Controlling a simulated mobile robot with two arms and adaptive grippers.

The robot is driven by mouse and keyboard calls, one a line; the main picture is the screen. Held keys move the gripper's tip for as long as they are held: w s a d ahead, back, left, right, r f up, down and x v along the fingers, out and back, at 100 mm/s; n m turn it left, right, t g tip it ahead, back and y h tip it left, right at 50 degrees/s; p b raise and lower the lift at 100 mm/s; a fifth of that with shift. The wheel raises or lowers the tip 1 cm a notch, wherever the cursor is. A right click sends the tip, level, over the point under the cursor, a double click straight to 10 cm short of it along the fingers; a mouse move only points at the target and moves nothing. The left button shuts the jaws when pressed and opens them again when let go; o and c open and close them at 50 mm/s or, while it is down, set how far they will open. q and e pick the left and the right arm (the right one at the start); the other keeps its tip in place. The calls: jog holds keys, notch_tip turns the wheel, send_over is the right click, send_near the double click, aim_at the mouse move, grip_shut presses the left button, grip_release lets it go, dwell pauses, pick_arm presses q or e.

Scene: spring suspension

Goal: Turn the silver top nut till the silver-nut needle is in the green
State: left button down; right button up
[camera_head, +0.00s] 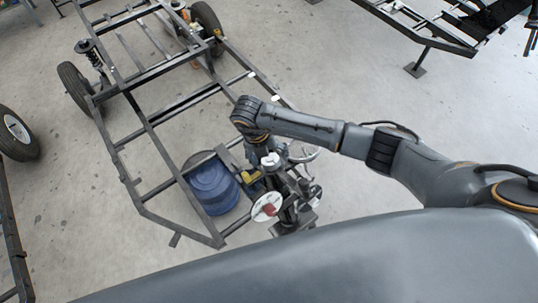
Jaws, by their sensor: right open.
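The suspension stand (300,212) is at the lower middle of the head view, at the front right corner of a dark frame. A white round dial (266,207) with a red part faces up on its near side. Another pale round disc (303,151) sits on its far right side. A small bright silver-white piece (270,160) shows at the top of the stand; I cannot tell surely if it is the silver nut. My right gripper (269,166) is open, pointing down at this top piece; contact cannot be told. The needle readings are too small to read. My left gripper is out of view.
A blue drum (213,187) stands left of the stand inside the dark chassis frame (148,125). Wheels (76,86) are on the frame's far end, and a loose wheel (17,134) is at the left edge. Open concrete floor (345,60) lies to the right.

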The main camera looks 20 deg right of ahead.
jog(key=shift+c, duration=0.4)
jog(key=c, duration=1.1)
